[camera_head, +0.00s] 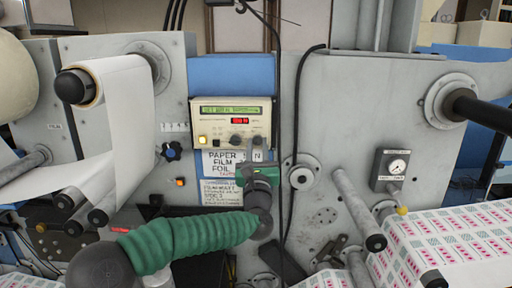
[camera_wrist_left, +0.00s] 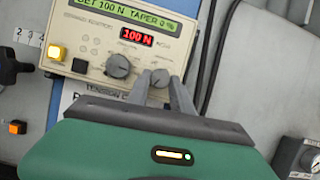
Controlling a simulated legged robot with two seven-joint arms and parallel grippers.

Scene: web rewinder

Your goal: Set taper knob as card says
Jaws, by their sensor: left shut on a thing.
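The cream controller (camera_head: 205,125) has a green text display (camera_wrist_left: 125,12) that reads "SET 100 N TAPER 0 %" and a red readout (camera_wrist_left: 136,37) showing "100 N". A larger grey knob (camera_wrist_left: 119,65) sits left of a smaller taper knob (camera_wrist_left: 160,77). My left gripper (camera_wrist_left: 160,83) is shut on the smaller knob, one finger on each side; it also shows in the head view (camera_head: 258,152). The printed card (camera_head: 222,162) lists PAPER, FILM and FOIL, partly covered by my gripper.
A lit yellow button (camera_wrist_left: 57,52) and a black button (camera_wrist_left: 80,66) are on the controller's left. A blue-black knob (camera_head: 171,151) and an orange button (camera_head: 180,182) are on the grey panel. A black cable (camera_head: 298,100) hangs to the right. A pressure gauge (camera_head: 397,167) stands further right.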

